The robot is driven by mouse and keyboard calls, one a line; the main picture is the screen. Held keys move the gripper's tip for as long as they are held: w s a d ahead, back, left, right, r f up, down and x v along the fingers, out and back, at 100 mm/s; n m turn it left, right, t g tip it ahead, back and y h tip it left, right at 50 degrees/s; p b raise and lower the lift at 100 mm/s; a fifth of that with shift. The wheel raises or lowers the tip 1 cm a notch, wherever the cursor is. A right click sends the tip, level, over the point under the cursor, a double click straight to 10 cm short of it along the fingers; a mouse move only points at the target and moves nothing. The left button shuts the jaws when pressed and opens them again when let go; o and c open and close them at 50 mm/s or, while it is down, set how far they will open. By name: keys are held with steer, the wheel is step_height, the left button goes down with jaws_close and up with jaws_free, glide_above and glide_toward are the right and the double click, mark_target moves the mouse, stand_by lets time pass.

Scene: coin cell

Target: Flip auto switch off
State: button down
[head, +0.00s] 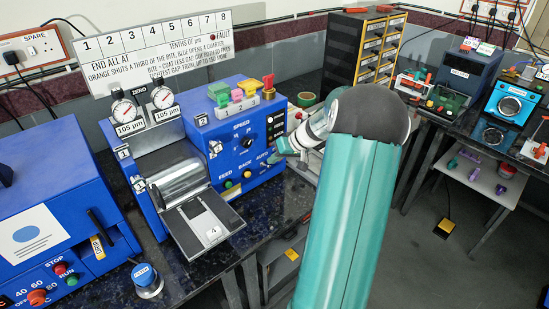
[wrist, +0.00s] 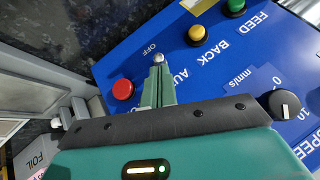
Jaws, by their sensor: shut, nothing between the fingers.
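The blue machine's panel (wrist: 225,75) fills much of the wrist view, with its labels upside down. The auto switch (wrist: 158,57) shows as a small silver tip beside the OFF label. The AUTO label lies just right of the fingers and is partly hidden by them. My gripper (wrist: 158,72) is shut and empty, its tips right at the switch's silver tip; I cannot tell if they touch. The fingers hide the switch's base and lever. In the head view my gripper (head: 281,148) is at the right end of the panel, and the switch is not clear there.
A red button (wrist: 123,89) is close left of the fingers. A yellow button (wrist: 196,34), a green button (wrist: 235,7) and a black speed knob (wrist: 285,103) are to the right. Coloured clamps (head: 241,91) stand on the machine's top.

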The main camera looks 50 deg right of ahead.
steer(key=shift+s+f+t, duration=0.25)
steer(key=shift+f+t, duration=0.1)
steer(key=shift+t, duration=0.25)
steer(key=shift+s+a+f+t, duration=0.1)
steer(key=shift+s+f+t, duration=0.15)
steer(key=shift+f, duration=0.3)
steer(key=shift+s+a+f+t, duration=0.1)
steer(key=shift+s+f+t, duration=0.15)
steer(key=shift+f, duration=0.25)
steer(key=shift+d+r, duration=0.1)
steer(key=shift+r, duration=0.05)
steer(key=shift+r, duration=0.7)
steer(key=shift+r, duration=0.15)
